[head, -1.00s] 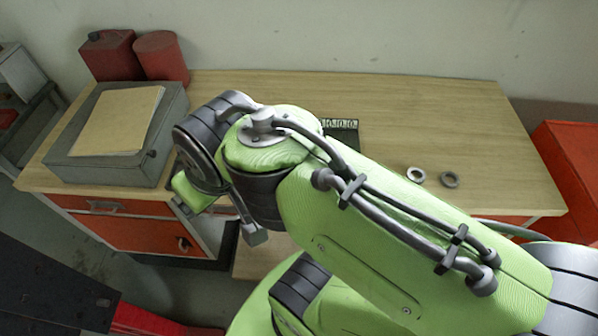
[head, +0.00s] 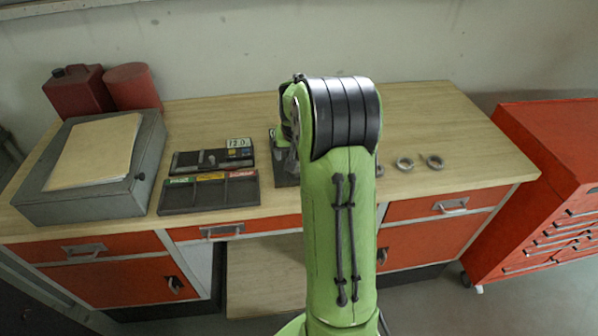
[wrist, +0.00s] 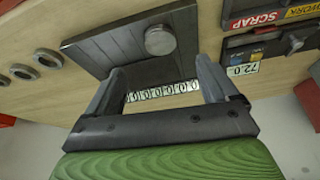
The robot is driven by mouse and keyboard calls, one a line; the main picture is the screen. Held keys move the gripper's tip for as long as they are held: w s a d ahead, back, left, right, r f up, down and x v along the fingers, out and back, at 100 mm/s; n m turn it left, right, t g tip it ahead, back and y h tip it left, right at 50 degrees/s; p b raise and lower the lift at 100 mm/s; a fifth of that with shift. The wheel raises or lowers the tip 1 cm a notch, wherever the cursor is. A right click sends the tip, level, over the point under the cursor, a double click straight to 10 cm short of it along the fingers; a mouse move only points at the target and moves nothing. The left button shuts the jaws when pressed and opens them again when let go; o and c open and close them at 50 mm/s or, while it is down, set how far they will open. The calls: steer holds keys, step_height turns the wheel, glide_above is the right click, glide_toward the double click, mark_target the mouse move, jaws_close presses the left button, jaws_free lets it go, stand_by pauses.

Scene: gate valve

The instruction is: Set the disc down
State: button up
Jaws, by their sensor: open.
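A round grey metal disc (wrist: 160,40) shows in the wrist view on the dark grooved rack (wrist: 105,46), near its edge and beyond my fingertips. My gripper (wrist: 160,67) is open, with its two fingers apart and nothing between them. The disc appears clear of both fingers. A row of white number tags (wrist: 162,91) runs along the rack's near edge, seen between the fingers. In the head view my arm hides the gripper, the disc and most of the rack; only the rack's left part (head: 285,172) shows.
Metal rings (head: 404,164) lie on the bench right of my arm. A sorting tray (head: 208,200) with green, yellow and red labels and a dark unit with a number display (head: 240,143) stand left of it. A grey case (head: 85,207) and red cans (head: 80,92) stand further left.

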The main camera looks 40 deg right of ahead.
steer(key=x, duration=0.9)
steer(key=shift+w+d+f, duration=0.15)
steer(key=shift+f, duration=0.05)
steer(key=shift+c, duration=0.8)
steer(key=c, duration=1.2)
steer(key=shift+r, duration=0.2)
steer(key=shift+c, duration=0.9)
